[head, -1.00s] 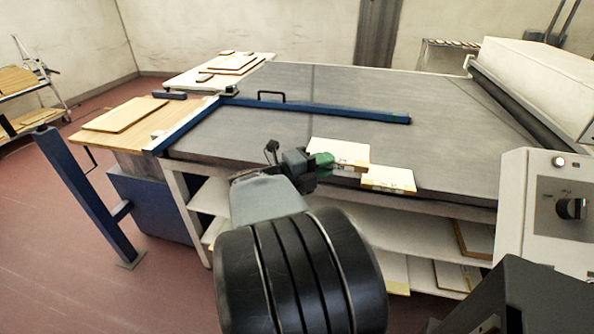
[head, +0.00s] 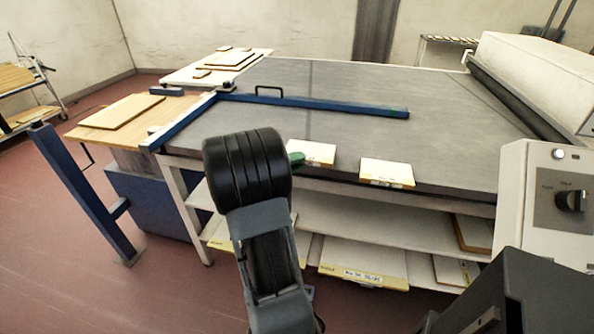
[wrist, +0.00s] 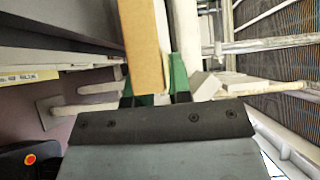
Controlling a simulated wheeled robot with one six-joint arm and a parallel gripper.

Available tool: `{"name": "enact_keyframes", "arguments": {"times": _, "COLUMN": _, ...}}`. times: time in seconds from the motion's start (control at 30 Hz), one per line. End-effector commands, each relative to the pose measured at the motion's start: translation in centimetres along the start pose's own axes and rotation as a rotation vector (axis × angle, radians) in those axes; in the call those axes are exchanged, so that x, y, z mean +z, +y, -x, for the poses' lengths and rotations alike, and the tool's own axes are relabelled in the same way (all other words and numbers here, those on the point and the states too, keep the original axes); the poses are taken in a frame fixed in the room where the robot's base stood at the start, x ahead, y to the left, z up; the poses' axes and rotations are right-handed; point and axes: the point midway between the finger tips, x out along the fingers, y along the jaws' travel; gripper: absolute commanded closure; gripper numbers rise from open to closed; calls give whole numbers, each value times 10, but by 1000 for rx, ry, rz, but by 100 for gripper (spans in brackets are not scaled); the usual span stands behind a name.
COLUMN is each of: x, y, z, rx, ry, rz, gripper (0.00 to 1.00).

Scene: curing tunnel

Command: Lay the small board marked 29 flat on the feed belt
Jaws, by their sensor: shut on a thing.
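My gripper (head: 296,159) is mostly hidden behind my arm in the head view; one green fingertip shows. It is shut on a small pale board (head: 313,152) at the near edge of the feed belt (head: 350,85), a wide grey surface. I cannot tell whether the held board touches the belt, and I cannot read a number on it. In the wrist view the board (wrist: 147,45) stands edge-on between the green fingers (wrist: 156,90). A second small board (head: 387,172) with a yellow label strip lies at the belt's near edge, to the right of the held one.
A blue rail (head: 320,102) with a black handle lies across the belt. A shelf under the belt holds labelled boards (head: 364,264). A wooden side table (head: 95,122) stands left, a blue post (head: 85,190) before it, and a control box (head: 565,195) right.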

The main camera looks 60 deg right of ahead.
Motion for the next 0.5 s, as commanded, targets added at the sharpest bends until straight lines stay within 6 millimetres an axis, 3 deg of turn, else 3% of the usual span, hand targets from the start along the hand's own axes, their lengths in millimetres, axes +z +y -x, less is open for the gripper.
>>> {"name": "enact_keyframes", "arguments": {"times": 0.2, "x": 0, "y": 28, "z": 0, "rx": 0, "ry": 0, "rz": 3, "gripper": 100}}
{"name": "enact_keyframes", "arguments": {"times": 0.5, "x": 0, "y": 31, "z": 0, "rx": 0, "ry": 0, "rz": -1, "gripper": 100}}
